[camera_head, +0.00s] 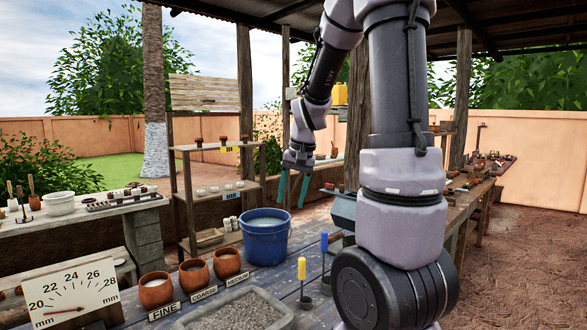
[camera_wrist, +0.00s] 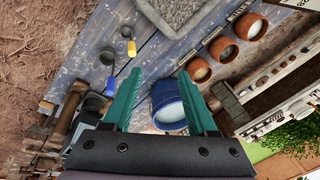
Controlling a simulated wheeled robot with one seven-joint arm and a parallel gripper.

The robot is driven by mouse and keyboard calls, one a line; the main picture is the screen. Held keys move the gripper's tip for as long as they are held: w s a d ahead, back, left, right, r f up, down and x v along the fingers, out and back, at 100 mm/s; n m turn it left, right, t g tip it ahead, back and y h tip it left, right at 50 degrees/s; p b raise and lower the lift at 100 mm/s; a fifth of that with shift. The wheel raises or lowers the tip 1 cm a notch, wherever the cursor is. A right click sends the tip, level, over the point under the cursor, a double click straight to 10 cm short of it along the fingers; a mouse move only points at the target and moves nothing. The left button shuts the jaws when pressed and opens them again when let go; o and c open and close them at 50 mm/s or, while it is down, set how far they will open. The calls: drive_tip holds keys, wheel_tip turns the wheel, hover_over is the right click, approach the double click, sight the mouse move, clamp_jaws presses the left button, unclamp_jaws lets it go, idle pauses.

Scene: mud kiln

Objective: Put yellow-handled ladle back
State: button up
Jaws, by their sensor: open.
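The yellow-handled ladle (camera_head: 301,269) stands on the blue table with its handle up and its dark cup low, right of the blue bucket (camera_head: 265,238) in the head view. Its yellow handle also shows in the wrist view (camera_wrist: 131,48), left of the fingers. A blue-handled ladle (camera_head: 324,243) stands beside it. My gripper (camera_head: 292,190) is open and empty, its teal fingers pointing down near and above the bucket. In the wrist view the bucket (camera_wrist: 168,104) shows between the fingers (camera_wrist: 161,75). I cannot tell which dark cup there belongs to which handle.
Three clay pots (camera_head: 191,272) labelled fine, coarse and medium stand left of the bucket. A grey stone tray (camera_head: 232,311) lies in front. A wooden shelf (camera_head: 219,190) with small pots stands behind. A dial gauge board (camera_head: 72,296) is at front left.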

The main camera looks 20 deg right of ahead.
drive_tip(key=s+a+r+n+t, duration=0.1)
drive_tip(key=s+a+r+t, duration=0.1)
drive_tip(key=s+r, duration=0.4)
drive_tip(key=s+a+r+t, duration=0.2)
drive_tip(key=s+a+r, duration=0.3)
drive_tip(key=s, duration=0.5)
drive_tip(key=shift+s+r+n+t+y, duration=0.3)
drive_tip(key=shift+r+n, duration=0.1)
drive_tip(key=shift+r, duration=0.55)
